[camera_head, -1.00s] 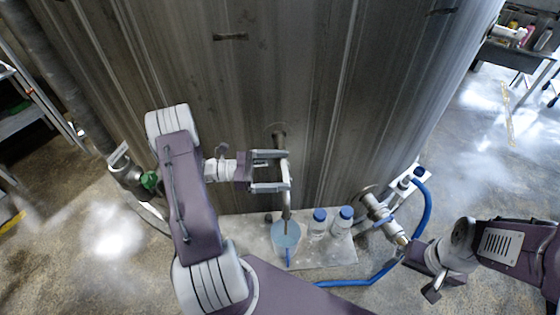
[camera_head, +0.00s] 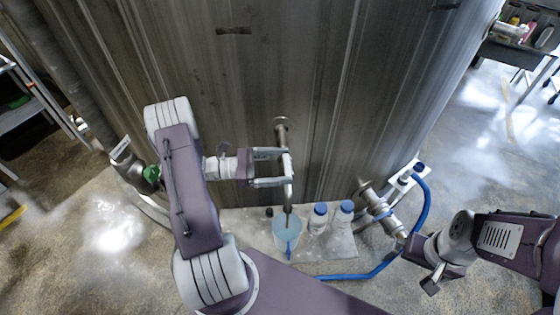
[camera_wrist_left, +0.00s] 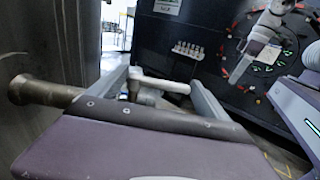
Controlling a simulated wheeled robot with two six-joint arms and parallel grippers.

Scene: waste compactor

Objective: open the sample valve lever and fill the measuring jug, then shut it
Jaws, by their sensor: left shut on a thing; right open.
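The sample valve's pipe (camera_head: 281,128) comes out of the tall metal tank, and its spout (camera_head: 289,194) points down at the measuring jug. My left gripper (camera_head: 287,167) is shut on the pale valve lever, which also shows between the fingers in the left wrist view (camera_wrist_left: 160,84). The measuring jug (camera_head: 287,236) is translucent with a pale blue look and a blue handle. It stands on the light plate under the spout; its fill level is unclear. My right gripper (camera_head: 433,284) is open and empty at the lower right, apart from the jug.
A metal fitting (camera_head: 380,208) with a blue hose (camera_head: 424,205) is near my right gripper. The tank (camera_head: 330,80) blocks the back.

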